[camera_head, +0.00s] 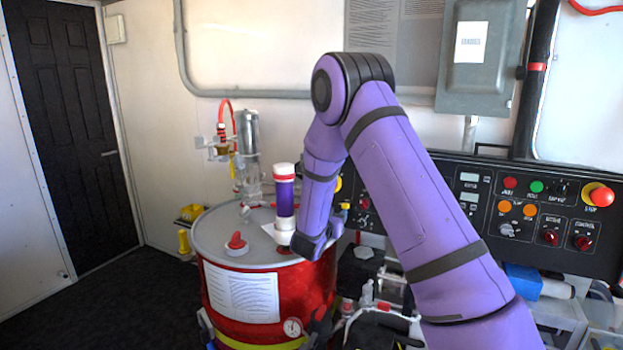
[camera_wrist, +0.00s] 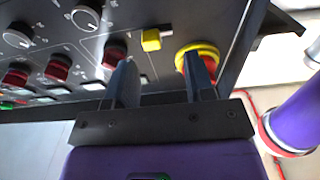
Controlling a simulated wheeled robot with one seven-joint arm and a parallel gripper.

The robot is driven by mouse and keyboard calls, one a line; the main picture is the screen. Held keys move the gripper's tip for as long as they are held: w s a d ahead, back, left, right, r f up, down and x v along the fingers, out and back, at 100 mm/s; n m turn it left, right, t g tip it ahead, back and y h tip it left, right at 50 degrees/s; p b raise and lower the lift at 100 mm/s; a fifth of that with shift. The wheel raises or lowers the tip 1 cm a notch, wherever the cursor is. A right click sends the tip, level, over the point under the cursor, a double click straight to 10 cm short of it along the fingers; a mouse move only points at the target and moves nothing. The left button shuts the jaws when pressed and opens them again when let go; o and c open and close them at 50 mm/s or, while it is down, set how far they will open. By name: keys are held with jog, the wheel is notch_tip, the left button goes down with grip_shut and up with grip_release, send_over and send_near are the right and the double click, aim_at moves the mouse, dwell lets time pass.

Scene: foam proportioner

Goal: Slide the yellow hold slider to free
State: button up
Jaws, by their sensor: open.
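The yellow hold slider (camera_wrist: 151,39) shows in the wrist view as a small yellow block on the dark control panel, with a short pale slot beside it. My gripper (camera_wrist: 160,60) is open, its two dark fingers pointing at the panel. The slider appears between the fingertips in the picture, beyond them, and nothing is held. I cannot tell the exact gap to it. In the head view my purple arm covers part of the panel, and I cannot make out the slider or the fingertips clearly.
A red button with a yellow ring (camera_wrist: 198,58) lies behind the right finger. A dark red knob (camera_wrist: 114,54) is by the left finger. A red drum (camera_head: 300,284) with a grey lid stands below my arm. The control panel (camera_head: 480,245) extends right.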

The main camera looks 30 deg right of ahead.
jog(key=v, duration=0.6)
jog(key=a+r+n+t+y, duration=0.1)
jog(key=a+r+y, duration=0.1)
jog(key=r+y, duration=0.25)
jog(key=a+r+n+t+y, duration=0.1)
jog(key=a+r+y, duration=0.2)
jog(key=r, duration=0.3)
jog(key=s+a+r+n+g+y, duration=0.1)
jog(key=s+a+r+n+y, duration=0.3)
jog(key=s+r, duration=0.4)
jog(key=shift+s+a+r+n+g+y, duration=0.3)
jog(key=shift+s+a+y, duration=0.5)
jog(key=shift+s+y, duration=0.55)
jog(key=shift+f, duration=0.1)
